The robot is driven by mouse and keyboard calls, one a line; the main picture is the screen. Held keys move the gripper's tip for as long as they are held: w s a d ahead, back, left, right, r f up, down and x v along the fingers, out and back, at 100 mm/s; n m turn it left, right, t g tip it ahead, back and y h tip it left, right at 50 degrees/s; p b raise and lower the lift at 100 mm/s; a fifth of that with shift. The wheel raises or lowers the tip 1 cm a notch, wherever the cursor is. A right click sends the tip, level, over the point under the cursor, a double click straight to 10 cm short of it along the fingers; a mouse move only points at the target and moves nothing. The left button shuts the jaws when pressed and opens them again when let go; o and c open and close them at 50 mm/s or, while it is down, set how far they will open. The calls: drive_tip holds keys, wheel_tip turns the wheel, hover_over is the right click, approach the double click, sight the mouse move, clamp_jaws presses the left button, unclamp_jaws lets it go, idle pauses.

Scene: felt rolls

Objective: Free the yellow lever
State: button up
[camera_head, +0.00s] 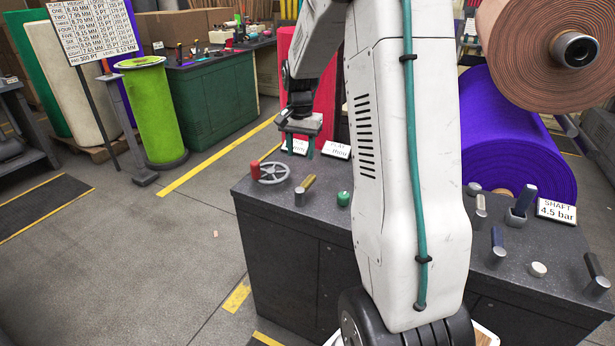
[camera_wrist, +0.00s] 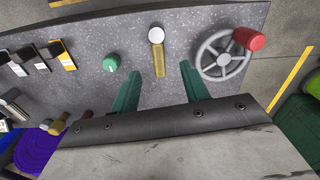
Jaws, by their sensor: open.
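The yellow lever (camera_head: 309,182) stands on the dark speckled console, tilted, with a pale metal part at its lower end. It also shows in the wrist view (camera_wrist: 159,62), where it lies between my two green fingers. My gripper (camera_head: 297,148) hangs over the back part of the console, its fingers apart and empty, in the wrist view too (camera_wrist: 161,68). A gap to the lever shows in the head view. A grey handwheel (camera_head: 272,172) with a red grip (camera_head: 255,169) stands left of the lever. A green knob (camera_head: 343,198) stands to its right.
The console (camera_head: 245,188) carries several dark-handled levers (camera_head: 523,199), a pale round button (camera_head: 538,269) and a SHAFT 4.5 bar card (camera_head: 556,211) on the right. White cards (camera_head: 336,150) stand at its back. A large purple roll (camera_head: 510,130) lies behind. Floor at left is open.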

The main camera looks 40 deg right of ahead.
drive_tip(key=m, duration=0.2)
hover_over(309, 178)
wheel_tip(309, 178, down, 5)
drive_tip(key=shift+r, duration=0.2)
wheel_tip(309, 178, down, 8)
drive_tip(key=shift+r, duration=0.15)
